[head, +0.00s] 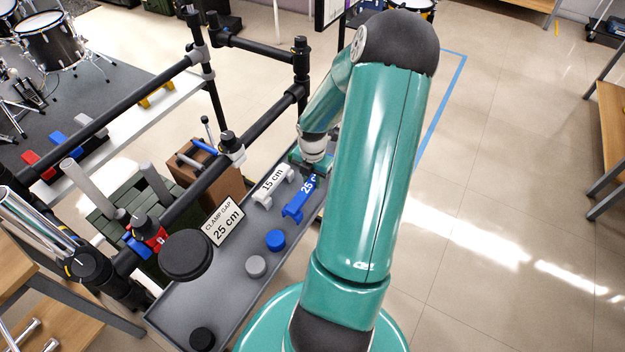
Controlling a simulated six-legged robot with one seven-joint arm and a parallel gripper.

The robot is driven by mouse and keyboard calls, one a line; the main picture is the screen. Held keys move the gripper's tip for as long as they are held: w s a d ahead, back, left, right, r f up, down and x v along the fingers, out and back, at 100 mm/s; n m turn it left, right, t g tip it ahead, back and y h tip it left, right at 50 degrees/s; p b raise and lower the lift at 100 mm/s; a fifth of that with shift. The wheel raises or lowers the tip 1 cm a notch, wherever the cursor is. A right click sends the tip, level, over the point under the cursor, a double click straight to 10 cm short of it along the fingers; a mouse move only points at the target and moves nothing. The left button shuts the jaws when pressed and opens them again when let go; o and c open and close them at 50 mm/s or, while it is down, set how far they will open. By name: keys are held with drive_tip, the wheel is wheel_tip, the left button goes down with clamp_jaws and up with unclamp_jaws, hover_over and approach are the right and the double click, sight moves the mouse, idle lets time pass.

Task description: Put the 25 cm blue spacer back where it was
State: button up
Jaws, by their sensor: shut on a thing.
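The blue spacer (295,207), its label partly covered and reading "25 c", is over the right side of the long grey tray (205,300). My gripper (310,168) is at the spacer's far end, partly hidden by my green arm, and is shut on it. I cannot tell whether the spacer touches the tray. A white spacer marked "15 cm" (271,185) lies just left of the blue one. A white sign reading "CLAMP GAP 25 cm" (224,221) stands at the tray's left edge.
A blue knob (275,240), a grey knob (255,266) and a black knob (202,338) sit on the tray. Open floor lies right.

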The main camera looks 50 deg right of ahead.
sight(313, 180)
drive_tip(key=shift+f, duration=0.45)
drive_tip(key=shift+f, duration=0.1)
drive_tip(key=o, duration=1)
wheel_tip(313, 180, up, 12)
drive_tip(key=w+a+r+m+h, duration=0.2)
drive_tip(key=w+a+r+m, duration=0.2)
drive_tip(key=a+r, duration=0.35)
drive_tip(key=s+a+r+m+t, duration=0.2)
drive_tip(key=a+r+m, duration=0.3)
drive_tip(key=a, duration=0.4)
drive_tip(key=s+a+r+m+t+y, duration=0.1)
drive_tip(key=a+r+m, duration=0.4)
drive_tip(key=a, duration=0.5)
drive_tip(key=s+a+r+m+t, duration=0.2)
drive_tip(key=a+r+m, duration=0.3)
drive_tip(key=a, duration=0.4)
drive_tip(key=shift+s+a+t+y, duration=0.15)
drive_tip(key=shift+s+y, duration=0.05)
drive_tip(key=shift+s, duration=0.25)
drive_tip(key=shift+s+a+t+y, duration=0.1)
drive_tip(key=shift+s+t+y, duration=0.1)
drive_tip(key=shift+s, duration=0.25)
